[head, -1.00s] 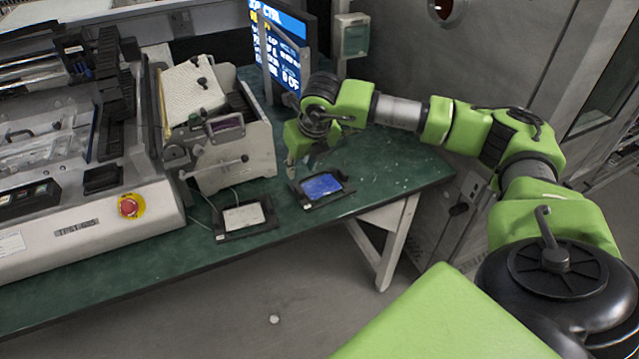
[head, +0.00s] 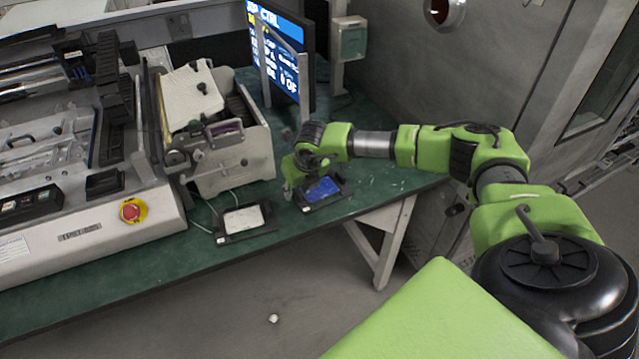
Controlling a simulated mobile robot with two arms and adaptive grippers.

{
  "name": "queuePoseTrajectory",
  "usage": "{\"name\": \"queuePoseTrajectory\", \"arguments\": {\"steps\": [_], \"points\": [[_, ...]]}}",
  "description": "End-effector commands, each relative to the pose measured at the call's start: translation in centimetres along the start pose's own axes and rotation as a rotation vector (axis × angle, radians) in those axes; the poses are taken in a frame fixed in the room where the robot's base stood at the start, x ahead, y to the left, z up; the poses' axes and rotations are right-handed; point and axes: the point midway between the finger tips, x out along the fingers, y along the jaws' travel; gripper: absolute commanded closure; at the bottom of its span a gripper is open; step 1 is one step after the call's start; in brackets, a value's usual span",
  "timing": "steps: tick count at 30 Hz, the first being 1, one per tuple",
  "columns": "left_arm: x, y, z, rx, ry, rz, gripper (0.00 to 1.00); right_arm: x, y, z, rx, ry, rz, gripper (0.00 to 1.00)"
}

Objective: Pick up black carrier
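Two black carriers lie on the green table. One carrier (head: 322,192) holds a blue panel; the other carrier (head: 246,220) holds a whitish panel and lies to its left, nearer the front edge. My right gripper (head: 292,190) is low at the left end of the carrier with the blue panel. Its fingers are small and partly hidden by the wrist, so I cannot tell if they are open or touching the carrier. My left gripper is not in view.
A bench machine (head: 225,150) with a tilted white plate stands behind the carriers. A larger machine with a red button (head: 130,211) fills the left. A monitor (head: 280,55) stands at the back. The green table (head: 150,270) is bare along its front edge.

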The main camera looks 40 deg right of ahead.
Motion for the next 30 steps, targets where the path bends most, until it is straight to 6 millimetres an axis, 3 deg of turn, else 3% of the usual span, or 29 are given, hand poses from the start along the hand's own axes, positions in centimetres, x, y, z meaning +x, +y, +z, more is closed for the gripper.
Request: {"name": "queuePoseTrajectory", "arguments": {"steps": [3, 6, 20, 30], "points": [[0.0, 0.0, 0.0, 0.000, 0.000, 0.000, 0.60, 0.0, 0.0, 0.0, 0.000, 0.000, 0.000, 0.73], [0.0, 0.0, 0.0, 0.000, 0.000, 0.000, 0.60, 0.0, 0.0, 0.0, 0.000, 0.000, 0.000, 0.99], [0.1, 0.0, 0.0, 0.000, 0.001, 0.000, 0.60, -0.3, 0.0, 0.2, 0.000, -0.001, 0.000, 1.00], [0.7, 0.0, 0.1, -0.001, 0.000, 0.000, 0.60, -3.8, 0.3, 0.9, -0.002, -0.002, 0.003, 1.00]]}}
